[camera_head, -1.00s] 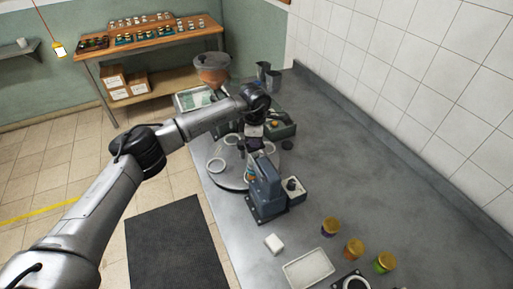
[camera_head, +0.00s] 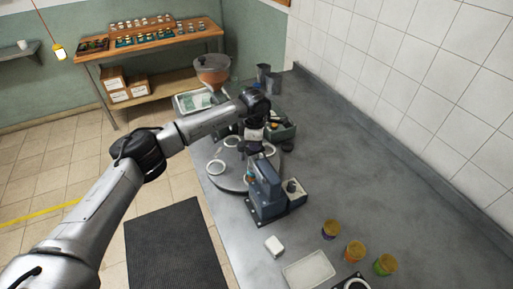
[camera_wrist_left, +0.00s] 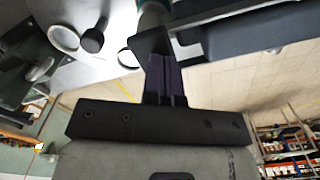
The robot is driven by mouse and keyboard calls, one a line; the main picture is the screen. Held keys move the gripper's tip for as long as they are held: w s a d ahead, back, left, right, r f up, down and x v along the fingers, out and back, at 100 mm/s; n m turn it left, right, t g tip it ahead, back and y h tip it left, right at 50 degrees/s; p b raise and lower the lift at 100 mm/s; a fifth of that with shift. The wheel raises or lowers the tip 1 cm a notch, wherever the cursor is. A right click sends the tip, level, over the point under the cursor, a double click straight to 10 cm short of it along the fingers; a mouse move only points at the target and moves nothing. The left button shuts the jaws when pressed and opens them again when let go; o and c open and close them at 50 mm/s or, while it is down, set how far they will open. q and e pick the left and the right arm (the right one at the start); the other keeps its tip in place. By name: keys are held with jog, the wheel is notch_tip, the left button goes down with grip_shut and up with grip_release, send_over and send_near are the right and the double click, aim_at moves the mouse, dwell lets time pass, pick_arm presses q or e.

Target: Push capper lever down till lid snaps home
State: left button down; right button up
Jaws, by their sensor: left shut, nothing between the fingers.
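The capper (camera_head: 266,190) is a blue-grey upright machine on a dark base at the near edge of a round grey turntable (camera_head: 226,181). A small jar (camera_head: 251,178) shows partly beside the capper's column; its lid and seating are not clear. My left gripper (camera_head: 254,148) is shut and empty, just above and behind the capper's head. Its dark closed fingers (camera_wrist_left: 165,78) show in the left wrist view, close beside a dark bar (camera_wrist_left: 250,28) that looks like part of the capper. The lever is not clearly distinguishable, and I cannot tell whether the fingers touch it. My right gripper is not in view.
A grey box with a black knob (camera_head: 293,190) stands right of the capper. A hopper (camera_head: 212,70) stands behind. The right side of the bench is clear.

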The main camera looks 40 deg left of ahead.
pick_arm(q)
jog(key=shift+r+p, duration=1.3)
jog(key=shift+r, duration=1.1)
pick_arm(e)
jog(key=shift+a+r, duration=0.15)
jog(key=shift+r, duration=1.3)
pick_arm(q)
jog(key=shift+r, duration=0.15)
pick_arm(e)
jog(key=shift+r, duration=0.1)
pick_arm(q)
notch_tip(320, 180, up, 5)
jog(key=p, duration=0.3)
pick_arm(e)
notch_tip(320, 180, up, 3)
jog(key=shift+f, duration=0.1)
pick_arm(q)
jog(key=shift+f, duration=0.2)
